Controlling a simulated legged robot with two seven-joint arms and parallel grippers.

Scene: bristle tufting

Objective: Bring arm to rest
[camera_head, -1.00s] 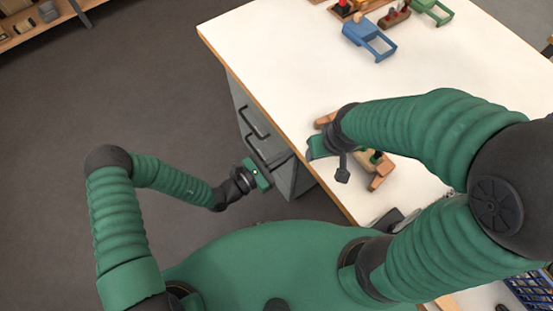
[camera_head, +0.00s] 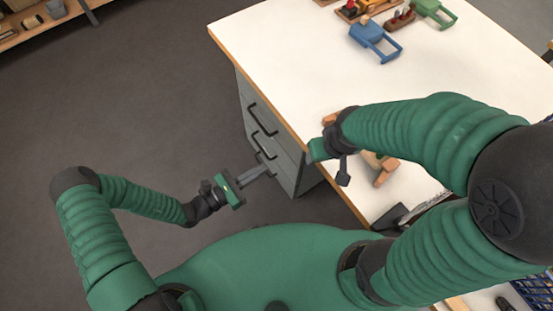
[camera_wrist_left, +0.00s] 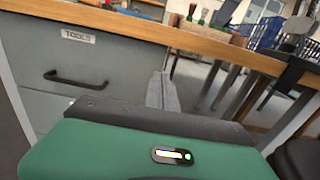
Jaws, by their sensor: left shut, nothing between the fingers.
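My left gripper (camera_head: 265,171) is shut and empty. It hangs over the dark floor, to the left of the grey drawer cabinet (camera_head: 287,164). In the left wrist view its closed fingers (camera_wrist_left: 162,92) stand upright in front of the cabinet and the table edge. My right arm reaches in from the right over the white table (camera_head: 300,60). My right gripper (camera_head: 325,150) is at the table's near left edge, beside a wooden piece (camera_head: 385,170) partly hidden under the arm. Its fingers do not show clearly.
The cabinet has black handles and a TOOLS label (camera_wrist_left: 78,36). A blue frame-like object (camera_head: 375,42), a green one (camera_head: 436,13) and a brown holder (camera_head: 399,18) are at the table's far side. The floor left of the cabinet is clear.

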